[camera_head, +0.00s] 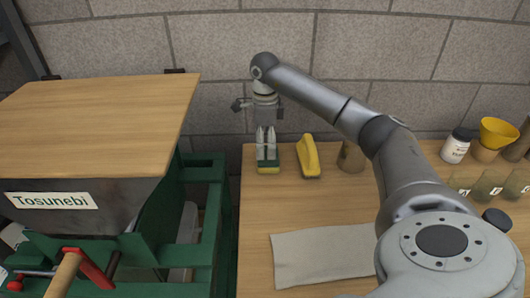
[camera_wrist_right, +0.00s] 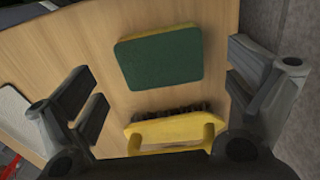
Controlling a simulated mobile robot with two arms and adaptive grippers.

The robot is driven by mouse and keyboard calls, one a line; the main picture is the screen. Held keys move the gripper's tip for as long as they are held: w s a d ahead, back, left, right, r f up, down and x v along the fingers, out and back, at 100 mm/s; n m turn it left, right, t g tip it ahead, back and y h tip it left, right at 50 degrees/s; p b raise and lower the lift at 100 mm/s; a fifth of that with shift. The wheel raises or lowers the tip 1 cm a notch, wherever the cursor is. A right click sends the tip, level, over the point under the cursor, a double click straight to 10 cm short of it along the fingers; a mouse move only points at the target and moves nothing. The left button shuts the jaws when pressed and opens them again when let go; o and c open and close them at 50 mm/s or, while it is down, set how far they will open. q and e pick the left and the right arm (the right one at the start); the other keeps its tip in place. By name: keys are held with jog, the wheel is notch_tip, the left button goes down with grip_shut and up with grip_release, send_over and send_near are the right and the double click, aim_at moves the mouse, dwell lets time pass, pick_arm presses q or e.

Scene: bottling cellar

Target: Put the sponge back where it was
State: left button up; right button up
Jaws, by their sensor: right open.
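The sponge (camera_head: 268,168) has a dark green top and a yellow layer beneath it. It lies flat near the back left corner of the wooden table (camera_head: 256,215). It also shows whole in the right wrist view (camera_wrist_right: 160,57), green face toward the camera. My right gripper (camera_head: 266,150) points down over the sponge with its fingers apart and nothing held between them. In the head view the fingers hide part of the sponge; whether they touch it I cannot tell. My left gripper is not in view.
A yellow brush (camera_head: 308,157) with dark bristles lies close to the right of the sponge. Beyond it stand a brownish cup (camera_head: 351,157), a white jar (camera_head: 456,147), a yellow funnel (camera_head: 498,132) and several glasses. A grey cloth (camera_head: 322,256) lies in front. A green-framed press (camera_head: 212,222) stands left.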

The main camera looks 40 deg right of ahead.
aim_at(265, 155)
notch_tip(265, 155, up, 8)
dwell(0.8)
